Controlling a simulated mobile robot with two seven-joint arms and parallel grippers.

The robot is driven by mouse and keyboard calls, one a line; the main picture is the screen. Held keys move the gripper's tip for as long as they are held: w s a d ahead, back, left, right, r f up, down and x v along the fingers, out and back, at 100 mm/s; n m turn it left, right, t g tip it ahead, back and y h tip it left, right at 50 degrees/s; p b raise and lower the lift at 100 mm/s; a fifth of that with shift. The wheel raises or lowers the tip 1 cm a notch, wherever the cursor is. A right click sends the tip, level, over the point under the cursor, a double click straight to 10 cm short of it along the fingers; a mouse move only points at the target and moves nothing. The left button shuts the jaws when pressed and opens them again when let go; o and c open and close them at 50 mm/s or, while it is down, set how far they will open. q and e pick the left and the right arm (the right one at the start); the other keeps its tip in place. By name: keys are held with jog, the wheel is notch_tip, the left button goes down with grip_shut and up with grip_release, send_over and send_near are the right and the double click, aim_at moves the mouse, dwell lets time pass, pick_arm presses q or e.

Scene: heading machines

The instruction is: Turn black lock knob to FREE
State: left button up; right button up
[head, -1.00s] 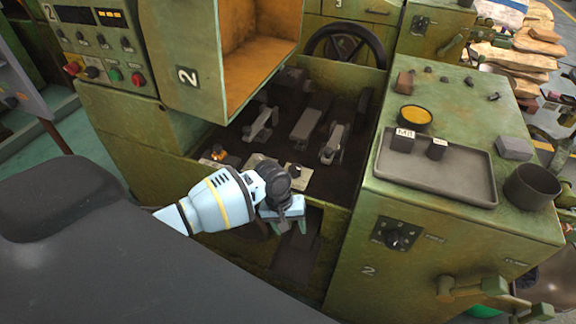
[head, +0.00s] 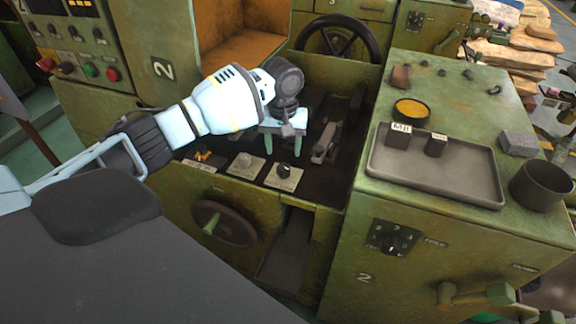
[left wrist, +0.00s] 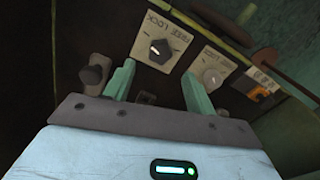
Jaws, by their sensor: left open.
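The black lock knob (head: 284,171) sits on a pale square plate on the dark panel between the green cabinets. It also shows in the left wrist view (left wrist: 160,46), on a plate lettered FREE and LOCK. A white mark shows on the knob; I cannot tell surely which word it points to. My left gripper (head: 285,149) is open and empty, with its green fingers pointing down just above and behind the knob in the head view. In the left wrist view the gripper (left wrist: 159,69) has its fingers either side of the knob, apparently apart from it. My right gripper is out of view.
A similar plate with a pale knob (head: 246,160) is just left, then an orange switch (head: 203,155). Grey levers (head: 325,142) stand close on the right. A handwheel (head: 224,222) is below. A green cabinet with a tray (head: 437,182) bounds the right.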

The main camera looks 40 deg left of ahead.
aim_at(284, 167)
pick_arm(q)
notch_tip(284, 167, down, 7)
jog(key=shift+f+b, duration=0.2)
jog(key=shift+b, duration=0.2)
jog(key=shift+c, duration=0.2)
jog(key=c, duration=0.9)
jog(key=shift+r, duration=0.1)
